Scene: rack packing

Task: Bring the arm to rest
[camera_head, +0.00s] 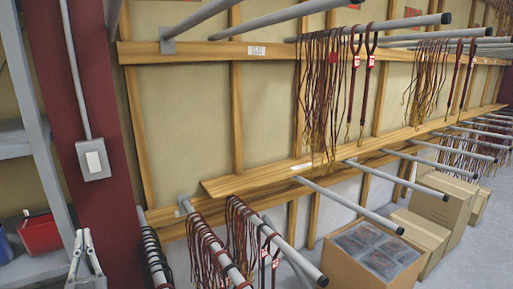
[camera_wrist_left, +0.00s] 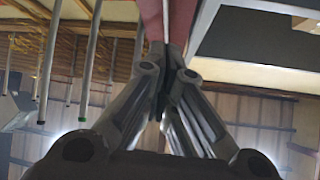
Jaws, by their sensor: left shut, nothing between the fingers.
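My left gripper (camera_head: 84,240) shows at the lower left of the head view, pointing up, in front of the dark red post. It is shut and empty. In the left wrist view its fingers (camera_wrist_left: 166,60) meet at the top middle, with nothing held between them. My right gripper is in neither view.
A dark red post (camera_head: 78,90) with a grey switch box (camera_head: 94,158) stands close by. Grey shelves (camera_head: 15,140) hold a red bin (camera_head: 40,233) at left. Wall rods carry hanging cords (camera_head: 325,80). Below right are cardboard boxes (camera_head: 448,208) and an open carton (camera_head: 340,270).

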